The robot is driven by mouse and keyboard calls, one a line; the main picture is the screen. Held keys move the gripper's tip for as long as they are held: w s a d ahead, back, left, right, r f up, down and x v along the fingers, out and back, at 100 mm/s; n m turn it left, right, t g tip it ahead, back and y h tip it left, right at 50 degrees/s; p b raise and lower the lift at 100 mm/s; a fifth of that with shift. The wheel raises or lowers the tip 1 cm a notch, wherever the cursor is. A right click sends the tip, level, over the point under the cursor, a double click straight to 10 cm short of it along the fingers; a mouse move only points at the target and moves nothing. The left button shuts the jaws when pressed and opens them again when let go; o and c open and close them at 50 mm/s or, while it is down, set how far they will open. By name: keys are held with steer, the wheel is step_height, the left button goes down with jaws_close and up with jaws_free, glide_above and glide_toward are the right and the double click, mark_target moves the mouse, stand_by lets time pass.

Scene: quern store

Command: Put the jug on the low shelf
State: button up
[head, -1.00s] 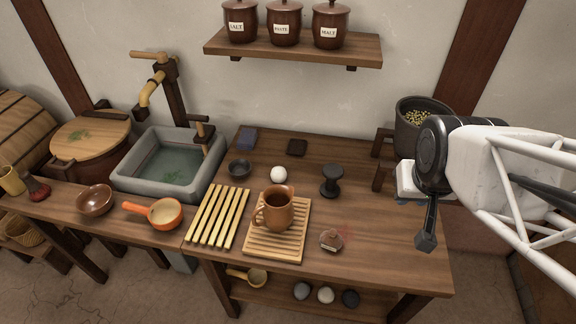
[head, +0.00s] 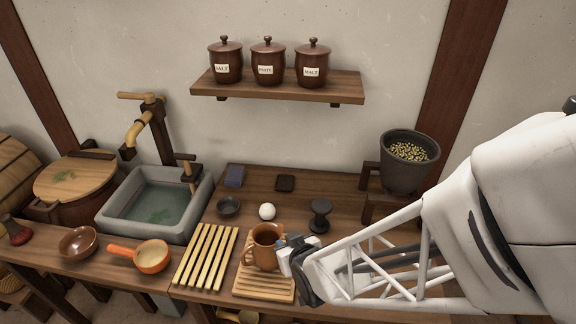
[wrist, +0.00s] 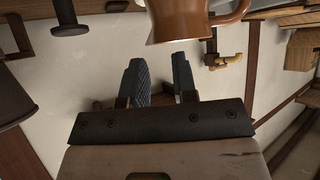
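The brown clay jug (head: 267,247) stands upright on a slatted wooden board (head: 262,287) on the table, its handle on the left. My gripper (head: 292,254) is close at the jug's right side. In the wrist view the jug (wrist: 188,18) is at the top edge, partly cut off, beyond the fingertips. The two fingers (wrist: 158,66) stand apart with nothing between them. I cannot tell whether one touches the jug. The low shelf under the table is almost wholly out of frame and hidden by the tabletop and my arm.
Pale slats (head: 207,256) lie left of the jug. A white ball (head: 267,211), a dark spool-shaped thing (head: 320,215) and a small dark bowl (head: 229,207) stand behind it. An orange pan (head: 150,257) and a stone basin (head: 155,203) are farther left. A wall shelf (head: 280,88) holds lidded jars.

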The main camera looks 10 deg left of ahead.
mark_target(245, 261)
steer(key=s+a+f+n+y, duration=0.2)
steer(key=s+a+f+y, duration=0.1)
steer(key=s+a+f, duration=0.2)
steer(key=shift+s+a+f+y, duration=0.3)
steer(key=shift+a+y, duration=0.1)
steer(key=shift+a, duration=0.5)
steer(key=shift+w, duration=0.1)
steer(key=shift+x, duration=1.25)
steer(key=shift+w+a, duration=0.1)
steer(key=shift+x, duration=2.4)
steer(key=shift+w, duration=0.1)
steer(key=shift+r, duration=0.1)
jaws_close()
